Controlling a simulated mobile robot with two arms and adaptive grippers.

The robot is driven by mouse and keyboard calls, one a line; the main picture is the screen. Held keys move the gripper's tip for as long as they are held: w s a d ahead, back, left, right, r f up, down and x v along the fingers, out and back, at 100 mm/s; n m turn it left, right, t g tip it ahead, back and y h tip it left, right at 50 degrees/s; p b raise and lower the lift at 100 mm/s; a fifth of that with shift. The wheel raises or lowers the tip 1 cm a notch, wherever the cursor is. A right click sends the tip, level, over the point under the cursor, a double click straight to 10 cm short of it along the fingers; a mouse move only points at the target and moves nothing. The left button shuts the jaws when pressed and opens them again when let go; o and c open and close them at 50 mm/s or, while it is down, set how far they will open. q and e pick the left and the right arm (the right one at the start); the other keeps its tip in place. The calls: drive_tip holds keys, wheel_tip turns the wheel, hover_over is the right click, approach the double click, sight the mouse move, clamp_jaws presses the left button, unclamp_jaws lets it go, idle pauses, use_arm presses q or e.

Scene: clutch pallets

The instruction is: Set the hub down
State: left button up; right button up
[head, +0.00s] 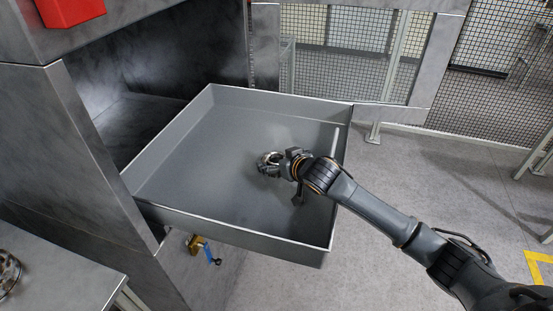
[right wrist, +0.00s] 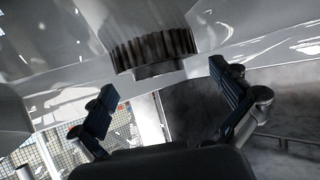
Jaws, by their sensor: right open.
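The hub (right wrist: 155,50), a dark metal ring with a toothed rim, shows in the right wrist view just beyond my open fingertips, against a pale grey surface. My right gripper (head: 265,165) is low over the middle of the grey tray (head: 200,142) in the head view. Its two fingers (right wrist: 162,80) are spread apart in the right wrist view, one on each side below the hub, with a gap visible to it. In the head view the hub is hard to tell apart from the fingers. My left gripper is not in view.
The tray has low walls and juts from a grey metal cabinet (head: 95,150); its floor around my gripper is bare. A round metal part (head: 8,272) lies on a bench at lower left. A brass valve with blue handle (head: 205,250) sits below the tray. Mesh fencing stands behind.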

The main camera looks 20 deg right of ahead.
drive_tip(key=v, duration=0.6)
drive_tip(key=shift+r, duration=0.1)
idle(0.3)
